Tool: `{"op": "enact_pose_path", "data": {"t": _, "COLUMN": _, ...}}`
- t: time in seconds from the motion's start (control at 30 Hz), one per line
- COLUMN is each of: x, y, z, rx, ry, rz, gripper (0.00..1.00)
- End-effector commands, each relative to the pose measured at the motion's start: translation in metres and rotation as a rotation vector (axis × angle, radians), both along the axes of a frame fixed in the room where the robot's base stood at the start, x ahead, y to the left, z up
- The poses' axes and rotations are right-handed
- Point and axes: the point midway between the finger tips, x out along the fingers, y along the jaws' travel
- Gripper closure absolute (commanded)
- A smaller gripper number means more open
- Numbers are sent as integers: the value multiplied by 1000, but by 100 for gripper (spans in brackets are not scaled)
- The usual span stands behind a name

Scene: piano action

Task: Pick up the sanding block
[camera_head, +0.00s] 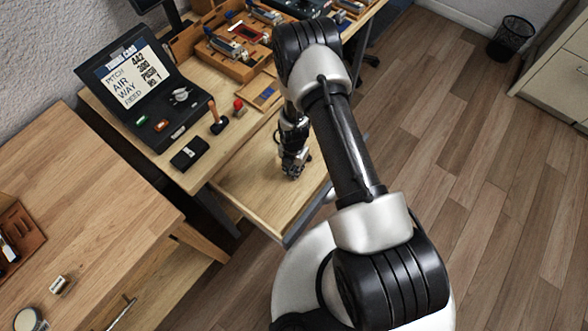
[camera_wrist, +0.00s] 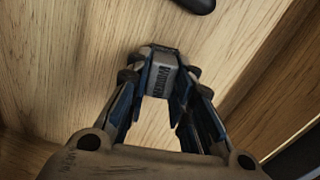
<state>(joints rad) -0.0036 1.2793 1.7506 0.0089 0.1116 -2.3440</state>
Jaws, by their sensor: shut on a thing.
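The sanding block (camera_wrist: 161,76) is a small grey block with dark lettering on its side and a dark far end. In the wrist view it sits between my two fingertips, and my gripper is shut on it. In the head view my gripper (camera_head: 291,173) points down over a pale pull-out wooden board or drawer (camera_head: 262,203) at the front of the workbench. The block cannot be made out there. Pale wood lies beneath the block in the wrist view; I cannot tell whether the block touches it.
On the bench left of my gripper stand an open black case (camera_head: 150,95) with a lettered lid, a black box (camera_head: 189,152) and a wooden-handled tool (camera_head: 217,121). A wooden tool tray (camera_head: 192,46) is behind. Another table (camera_head: 90,200) is at left. A dark rounded thing (camera_wrist: 197,4) shows in the wrist view.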

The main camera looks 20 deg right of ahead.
Motion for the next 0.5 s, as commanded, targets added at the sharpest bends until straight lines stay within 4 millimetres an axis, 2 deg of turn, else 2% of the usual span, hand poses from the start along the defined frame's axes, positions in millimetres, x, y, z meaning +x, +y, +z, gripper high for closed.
{"op": "enact_pose_path", "data": {"t": 0.1, "x": 0, "y": 0, "z": 0, "rx": 0, "ry": 0, "rz": 0, "gripper": 100}}
{"op": "enact_pose_path", "data": {"t": 0.37, "x": 0, "y": 0, "z": 1, "rx": 0, "ry": 0, "rz": 0, "gripper": 100}}
{"op": "enact_pose_path", "data": {"t": 0.5, "x": 1, "y": 0, "z": 8, "rx": 0, "ry": -1, "rz": 0, "gripper": 100}}
